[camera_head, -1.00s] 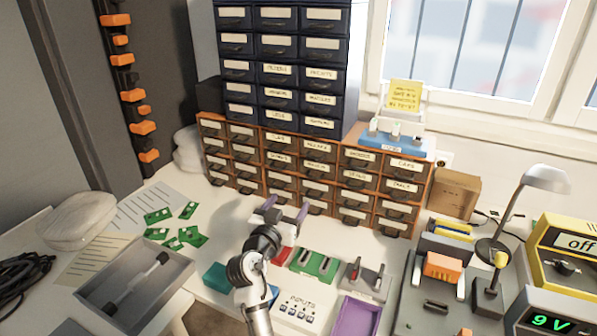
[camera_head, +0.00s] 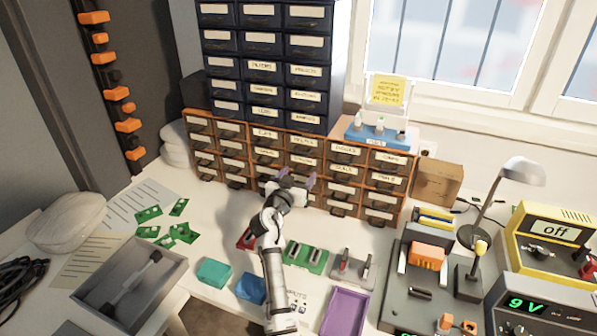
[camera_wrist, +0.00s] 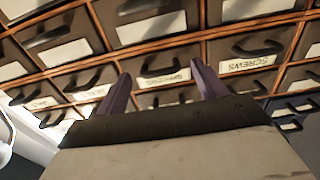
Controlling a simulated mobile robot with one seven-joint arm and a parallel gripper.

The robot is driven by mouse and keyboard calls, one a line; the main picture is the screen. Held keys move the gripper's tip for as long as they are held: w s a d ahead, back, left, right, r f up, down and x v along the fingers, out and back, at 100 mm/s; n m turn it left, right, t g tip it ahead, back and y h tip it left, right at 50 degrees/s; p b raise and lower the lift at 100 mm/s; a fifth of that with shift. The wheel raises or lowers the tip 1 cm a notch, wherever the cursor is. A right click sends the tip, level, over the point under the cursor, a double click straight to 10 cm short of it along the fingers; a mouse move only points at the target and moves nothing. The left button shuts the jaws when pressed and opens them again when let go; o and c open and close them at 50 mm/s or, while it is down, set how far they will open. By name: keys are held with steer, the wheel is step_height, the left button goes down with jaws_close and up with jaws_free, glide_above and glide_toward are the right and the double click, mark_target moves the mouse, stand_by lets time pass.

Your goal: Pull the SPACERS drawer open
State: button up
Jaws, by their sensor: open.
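The SPACERS drawer (camera_head: 303,160) is in the orange-brown drawer cabinet, in the labelled row right of SCREWS (camera_head: 265,152). It looks closed. My gripper (camera_head: 297,177) is open and empty in front of the cabinet, just below that drawer in the head view. The wrist view is upside down. There the SPACERS label (camera_wrist: 165,78) and its dark handle lie between my two purple fingertips (camera_wrist: 161,70). The SCREWS drawer (camera_wrist: 246,64) is to the right. I see no contact with the handle, and the depth gap cannot be told.
A dark drawer cabinet (camera_head: 262,85) stands on the orange one. Neighbouring handles are close around the fingers. A grey tray (camera_head: 130,287) is at left.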

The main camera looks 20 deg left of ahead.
steer(key=shift+w, duration=0.45)
steer(key=c, duration=1.4)
steer(key=shift+o, duration=0.2)
steer(key=shift+s+f+b, duration=0.25)
steer(key=shift+s+b, duration=0.15)
steer(key=shift+s, duration=0.05)
steer(key=s+b, duration=0.3)
steer(key=s, duration=0.6)
steer(key=shift+s+a+r, duration=0.15)
steer(key=shift+r, duration=0.1)
steer(key=o, duration=1.4)
steer(key=shift+c, duration=0.2)
